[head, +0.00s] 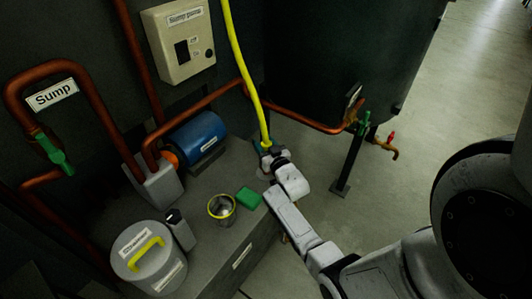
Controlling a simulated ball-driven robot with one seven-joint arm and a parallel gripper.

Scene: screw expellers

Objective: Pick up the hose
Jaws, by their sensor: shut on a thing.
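The yellow hose (239,60) hangs down from the top of the head view in front of the dark wall. Its lower end reaches my gripper (266,147), just above the back right of the grey plinth. My gripper is shut on the hose near that lower end. The fingers are small in the picture and the hose tip is partly hidden by them.
On the grey plinth (222,253) stand a lidded bucket (146,262), a metal cup (221,209), a green block (248,198) and a blue pump (197,134). Copper pipes (300,122) run behind. A dark tank (345,50) stands right. Floor at right is clear.

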